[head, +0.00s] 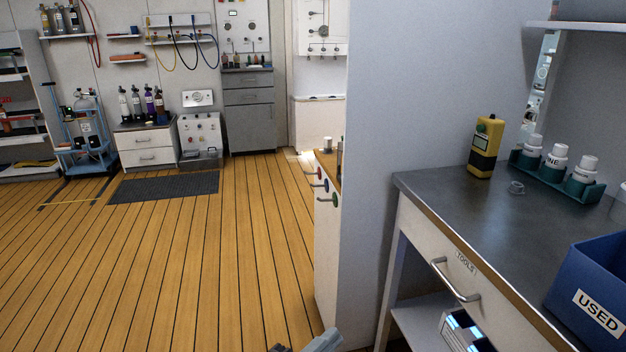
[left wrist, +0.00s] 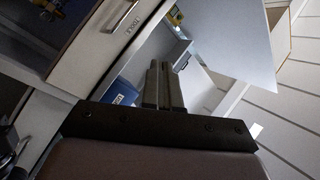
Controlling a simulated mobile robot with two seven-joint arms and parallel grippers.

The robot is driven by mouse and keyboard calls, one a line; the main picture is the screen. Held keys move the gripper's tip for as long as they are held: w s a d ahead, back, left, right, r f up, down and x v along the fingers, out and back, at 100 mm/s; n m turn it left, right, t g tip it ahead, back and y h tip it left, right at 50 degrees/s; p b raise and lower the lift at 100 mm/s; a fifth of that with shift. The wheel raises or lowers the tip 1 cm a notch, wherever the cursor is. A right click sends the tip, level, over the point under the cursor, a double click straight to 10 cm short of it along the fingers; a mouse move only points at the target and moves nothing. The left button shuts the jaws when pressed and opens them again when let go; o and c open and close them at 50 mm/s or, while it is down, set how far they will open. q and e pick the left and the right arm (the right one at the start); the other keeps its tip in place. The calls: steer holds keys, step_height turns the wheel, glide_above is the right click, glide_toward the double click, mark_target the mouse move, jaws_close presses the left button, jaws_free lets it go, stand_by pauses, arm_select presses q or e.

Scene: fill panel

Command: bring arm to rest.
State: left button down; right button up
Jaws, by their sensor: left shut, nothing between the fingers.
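Only a small part of my left gripper (head: 320,342) shows at the bottom edge of the head view, in front of the floor and low beside the workbench. In the left wrist view the two dark fingers of my left gripper (left wrist: 160,78) stand side by side, shut, with nothing held. They point toward the space below the bench drawer. My right gripper is in neither view.
The metal-topped workbench (head: 440,185) with a TOOLS drawer stands at right. It carries a yellow handheld device (head: 486,147), white bottles in a teal rack (head: 570,186) and a blue USED bin (head: 590,270). A grey partition (head: 400,120) stands left of it. The wooden floor (head: 200,260) at left is open.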

arm_select(q)
steer(key=s+a+f+n+g+y+p, duration=0.1)
steer(key=s+a+f+n+y+p, duration=0.1)
steer(key=a, duration=0.5)
steer(key=s+a+f+n+g+y+p, duration=0.1)
steer(key=s+a+f+n+y+p, duration=0.2)
steer(key=s+a+n+y, duration=0.3)
steer(key=s+a+f+n+g+y+p, duration=0.1)
steer(key=s+a+f+n+y+p, duration=0.2)
steer(key=s+a+n, duration=0.4)
steer(key=shift+s+a+n+y+p, duration=0.3)
steer(key=shift+a+n+y+p, duration=0.15)
steer(key=shift+a+n, duration=0.65)
